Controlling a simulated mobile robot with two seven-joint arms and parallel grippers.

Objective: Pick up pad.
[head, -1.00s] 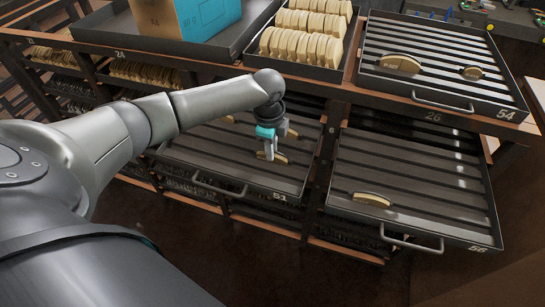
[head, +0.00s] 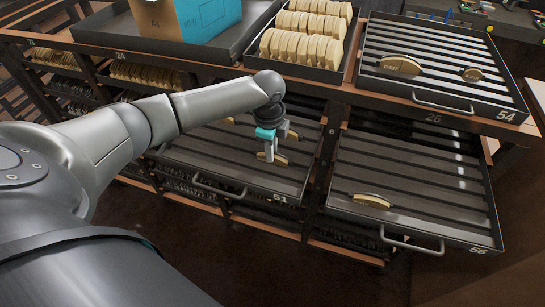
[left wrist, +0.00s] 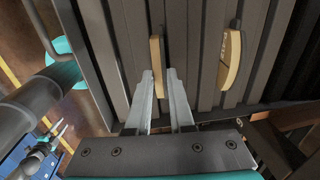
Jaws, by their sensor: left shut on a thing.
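A tan brake pad (head: 279,159) stands on edge between the ribs of the pulled-out drawer 51 (head: 296,190). My left gripper (head: 270,157) reaches down over this drawer and is shut on the pad. In the left wrist view the two fingers (left wrist: 160,82) lie on either side of the pad (left wrist: 157,52), and the pad still looks low among the ribs. Another pad (left wrist: 231,60) stands in the same drawer. A small part at the lower left of the left wrist view may be my right gripper (left wrist: 48,142), too small to read.
Drawer 56 (head: 400,170) at the right holds one pad (head: 371,200). Tray 54 (head: 395,92) on top holds two pads. A bin (head: 296,68) of several tan pads and a blue and brown box (head: 205,18) stand on the bench top.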

